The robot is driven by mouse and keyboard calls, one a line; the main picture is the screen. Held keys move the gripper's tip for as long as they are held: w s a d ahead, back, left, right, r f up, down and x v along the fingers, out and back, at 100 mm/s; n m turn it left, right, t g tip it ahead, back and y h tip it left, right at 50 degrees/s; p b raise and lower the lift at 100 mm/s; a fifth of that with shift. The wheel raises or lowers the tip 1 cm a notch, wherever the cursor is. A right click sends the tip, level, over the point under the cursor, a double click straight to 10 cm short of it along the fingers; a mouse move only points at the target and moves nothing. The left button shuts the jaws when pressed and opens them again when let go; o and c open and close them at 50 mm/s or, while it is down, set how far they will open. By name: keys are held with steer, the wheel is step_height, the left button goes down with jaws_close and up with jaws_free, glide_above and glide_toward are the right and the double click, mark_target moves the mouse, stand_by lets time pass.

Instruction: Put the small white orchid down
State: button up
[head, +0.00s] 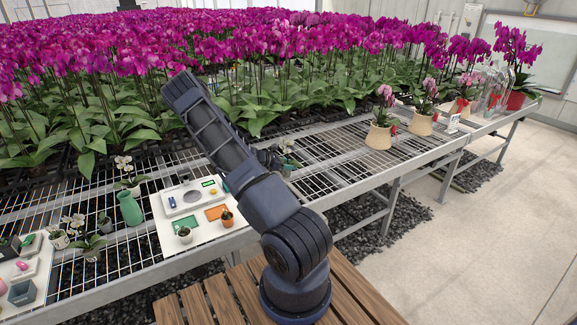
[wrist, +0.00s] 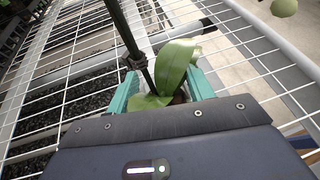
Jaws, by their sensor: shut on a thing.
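My gripper (head: 277,158) is at the far end of my arm over the wire bench in the head view. In the wrist view its two teal fingers (wrist: 162,95) are shut on a small potted orchid with broad green leaves (wrist: 176,66) and a dark upright stem. The fingers and leaves hide most of its pot. In the head view the held orchid (head: 288,162) shows small, partly behind my arm, with a pale bloom above it. I cannot tell whether its pot touches the mesh.
A white board (head: 168,240) with a green mat and an orange mat lies left of my arm. A green vase (head: 130,208), small pots and other white orchids (head: 73,222) stand farther left. Pink orchids in tan pots (head: 379,136) stand right. Bare mesh (head: 325,155) lies between.

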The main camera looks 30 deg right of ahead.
steer(key=shift+f, duration=0.15)
steer(key=o, duration=1.4)
steer(key=shift+o, duration=0.2)
